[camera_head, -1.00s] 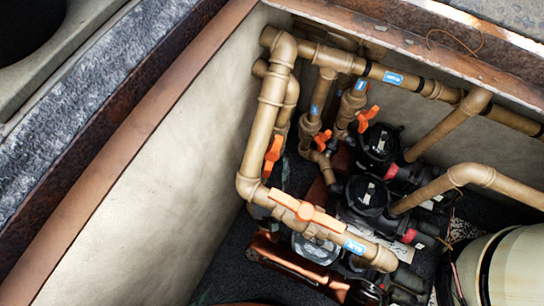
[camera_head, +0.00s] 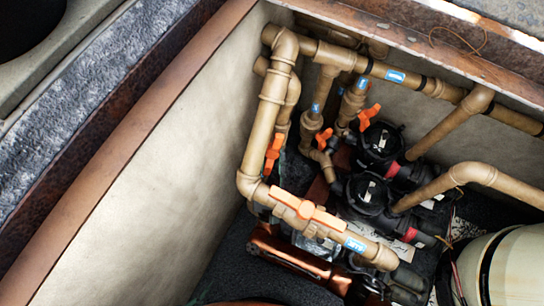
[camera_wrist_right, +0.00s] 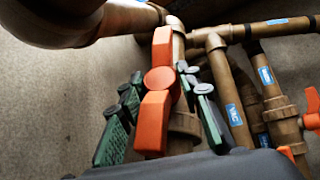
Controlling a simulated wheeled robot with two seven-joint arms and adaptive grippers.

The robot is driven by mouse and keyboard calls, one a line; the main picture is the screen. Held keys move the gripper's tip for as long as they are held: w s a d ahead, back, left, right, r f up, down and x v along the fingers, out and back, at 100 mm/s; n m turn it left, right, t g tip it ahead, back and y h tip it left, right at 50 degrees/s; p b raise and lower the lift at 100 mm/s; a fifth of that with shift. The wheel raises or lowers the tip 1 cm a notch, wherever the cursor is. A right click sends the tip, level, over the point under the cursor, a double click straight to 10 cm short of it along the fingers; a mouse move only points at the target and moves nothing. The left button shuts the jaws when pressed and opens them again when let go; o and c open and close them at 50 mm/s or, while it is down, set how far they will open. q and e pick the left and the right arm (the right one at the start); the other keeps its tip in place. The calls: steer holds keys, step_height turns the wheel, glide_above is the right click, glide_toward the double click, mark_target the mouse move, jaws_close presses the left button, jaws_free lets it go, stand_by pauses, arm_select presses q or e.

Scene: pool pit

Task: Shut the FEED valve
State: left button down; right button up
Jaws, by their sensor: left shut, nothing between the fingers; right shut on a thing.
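In the right wrist view my right gripper (camera_wrist_right: 160,115) has its green-padded fingers on either side of an orange valve handle (camera_wrist_right: 158,80) and is shut on it. The handle lies roughly along its tan pipe. A neighbouring pipe carries a blue label (camera_wrist_right: 234,114) that seems to read VAC. In the head view this handle is probably the leftmost rear one (camera_head: 273,152), partly behind the front pipe. I cannot read a FEED label. My left gripper is not in view.
A large orange handle (camera_head: 306,210) sits on the front pipe (camera_head: 263,125). Two smaller orange handles (camera_head: 323,140) (camera_head: 368,117) stand behind. Black pumps (camera_head: 380,145) and a pale tank (camera_head: 515,270) crowd the right. The pit wall (camera_head: 165,180) bounds the left.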

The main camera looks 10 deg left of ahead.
steer(key=shift+d, duration=0.1)
jaws_close()
steer(key=shift+h, duration=0.5)
steer(key=m+h, duration=0.3)
steer(key=m+g+h, duration=0.1)
steer(key=m+h, duration=0.1)
steer(key=h, duration=0.1)
steer(key=m+h, duration=0.3)
steer(key=shift+a+m+g, duration=0.3)
steer(key=shift+m+g+h, duration=1.5)
steer(key=shift+m+h, duration=0.9)
steer(key=shift+m, duration=0.1)
steer(key=o, duration=1)
jaws_free()
steer(key=shift+c, duration=0.2)
steer(key=v, duration=0.7)
steer(key=shift+s, duration=0.2)
steer(key=shift+a+f, duration=0.1)
steer(key=shift+f, duration=0.05)
steer(key=shift+c, duration=0.5)
